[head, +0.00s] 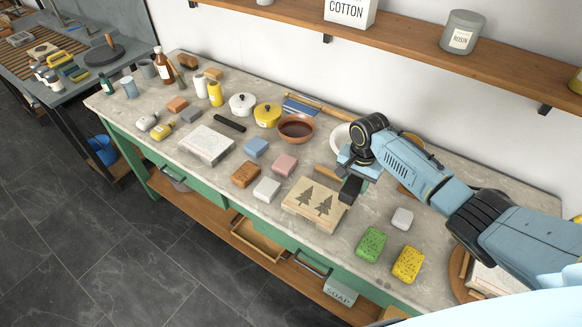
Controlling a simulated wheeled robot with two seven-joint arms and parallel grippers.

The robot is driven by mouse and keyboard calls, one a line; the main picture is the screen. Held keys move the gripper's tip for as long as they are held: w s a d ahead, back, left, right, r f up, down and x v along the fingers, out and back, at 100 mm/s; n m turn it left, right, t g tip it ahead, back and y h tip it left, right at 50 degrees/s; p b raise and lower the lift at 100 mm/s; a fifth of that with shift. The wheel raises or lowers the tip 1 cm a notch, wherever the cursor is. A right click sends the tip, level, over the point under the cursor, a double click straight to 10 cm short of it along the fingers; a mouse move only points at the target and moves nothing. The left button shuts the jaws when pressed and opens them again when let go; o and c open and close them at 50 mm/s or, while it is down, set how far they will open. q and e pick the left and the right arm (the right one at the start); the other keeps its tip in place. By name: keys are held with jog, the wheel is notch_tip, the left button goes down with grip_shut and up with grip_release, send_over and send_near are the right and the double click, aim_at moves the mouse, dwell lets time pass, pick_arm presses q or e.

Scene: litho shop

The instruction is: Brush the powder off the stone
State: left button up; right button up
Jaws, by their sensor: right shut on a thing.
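The stone (297,213) is a pale beige slab with two dark fir trees drawn on its top. It lies flat near the front of the bench, right of centre. I cannot make out powder on it at this size. My right gripper (349,172) is above the stone's back right corner, pointing down. It is shut on what looks like a brush (350,189), with a dark block at its lower end. The gripper hides most of it, and I cannot tell whether it touches the stone. My left gripper is out of view.
Coloured blocks, including a pink one (285,165) and a white one (267,190), lie left of the stone. Green (371,244) and yellow (408,264) sponges lie to its right. A brown bowl (297,128) stands behind. A shelf (400,45) runs above the bench's back.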

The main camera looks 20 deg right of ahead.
jog(key=shift+r, duration=1.05)
